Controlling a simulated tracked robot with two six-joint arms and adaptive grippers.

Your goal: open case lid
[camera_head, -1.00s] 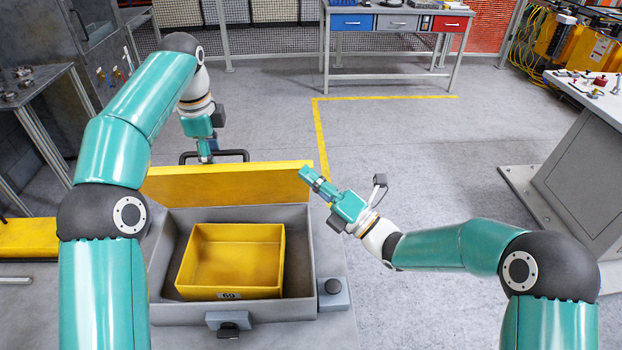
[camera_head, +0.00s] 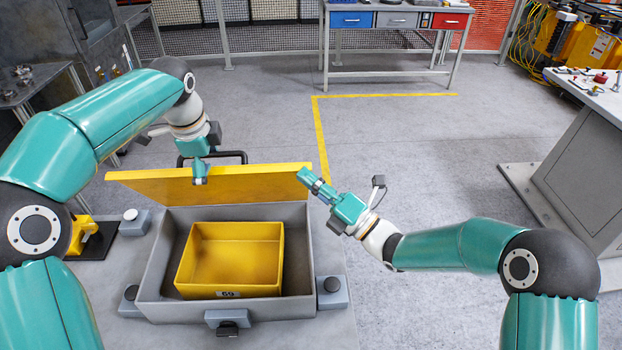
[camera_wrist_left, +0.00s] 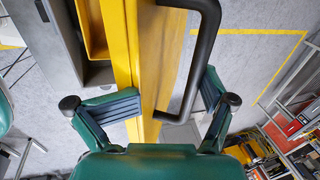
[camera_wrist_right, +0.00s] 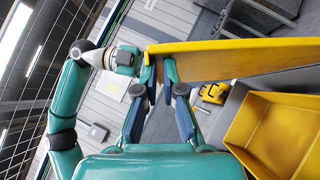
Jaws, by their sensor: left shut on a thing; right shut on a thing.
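The grey case (camera_head: 275,308) has its yellow lid (camera_head: 250,184) standing up along its far edge. A black handle (camera_head: 237,155) is on the lid's far side; it also shows in the left wrist view (camera_wrist_left: 204,50). My left gripper (camera_head: 200,175) straddles the lid's top edge near the handle. In the left wrist view its fingers (camera_wrist_left: 172,98) lie either side of the lid and handle, closed on the lid. My right gripper (camera_head: 307,176) is shut on the lid's right end; in the right wrist view its fingertips (camera_wrist_right: 160,68) pinch that end.
An open, empty yellow bin (camera_head: 240,290) sits inside the case. Grey blocks with black knobs (camera_head: 333,291) stand around the case on the table. A workbench with drawers (camera_head: 397,21) is at the back.

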